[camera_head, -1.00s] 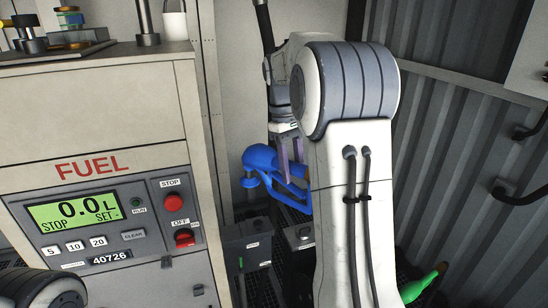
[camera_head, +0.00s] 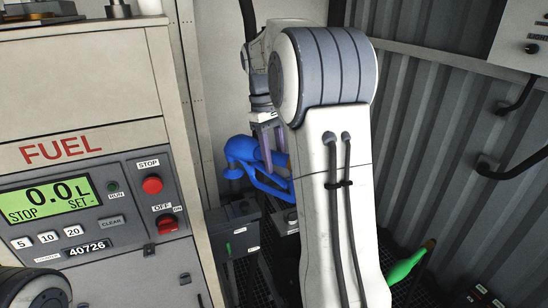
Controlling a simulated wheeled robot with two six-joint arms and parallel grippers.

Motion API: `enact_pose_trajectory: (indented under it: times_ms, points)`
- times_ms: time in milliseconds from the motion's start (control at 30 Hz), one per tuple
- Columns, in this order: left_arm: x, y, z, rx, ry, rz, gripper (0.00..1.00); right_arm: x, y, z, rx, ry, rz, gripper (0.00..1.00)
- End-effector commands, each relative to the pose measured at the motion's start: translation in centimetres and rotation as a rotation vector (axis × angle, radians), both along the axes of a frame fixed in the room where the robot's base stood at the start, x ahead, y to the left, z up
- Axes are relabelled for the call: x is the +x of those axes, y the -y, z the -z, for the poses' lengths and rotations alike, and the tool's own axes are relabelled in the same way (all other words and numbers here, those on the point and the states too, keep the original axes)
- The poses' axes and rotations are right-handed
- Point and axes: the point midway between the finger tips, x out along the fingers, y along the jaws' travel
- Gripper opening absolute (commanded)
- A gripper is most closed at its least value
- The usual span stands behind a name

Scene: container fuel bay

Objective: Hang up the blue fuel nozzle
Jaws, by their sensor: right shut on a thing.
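The blue fuel nozzle (camera_head: 240,152) is in the middle of the head view, above the dark holsters. My right gripper (camera_head: 272,158) is shut on it, with its grey-purple fingers around the body. My right arm hides the nozzle's right side. A dark grey holster box (camera_head: 238,228) stands below the nozzle, and a second one (camera_head: 287,220) stands to its right, partly behind my arm. The nozzle appears apart from both. My left gripper is out of view; only a part of my left arm shows at the lower left corner.
The fuel dispenser (camera_head: 85,120) with its display, buttons and red switch fills the left. A green nozzle (camera_head: 408,264) is at the lower right, beside my arm. The corrugated wall (camera_head: 450,150) with black pipes bounds the right. Dark grating lies below.

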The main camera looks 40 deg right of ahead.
Motion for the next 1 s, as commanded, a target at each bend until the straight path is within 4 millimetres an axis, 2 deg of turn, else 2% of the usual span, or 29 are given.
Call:
enact_pose_trajectory:
  times_ms: [1000]
  points:
    - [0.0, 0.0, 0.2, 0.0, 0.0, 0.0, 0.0, -0.2, 0.1, 1.2, -0.001, 0.002, 0.001, 0.0]
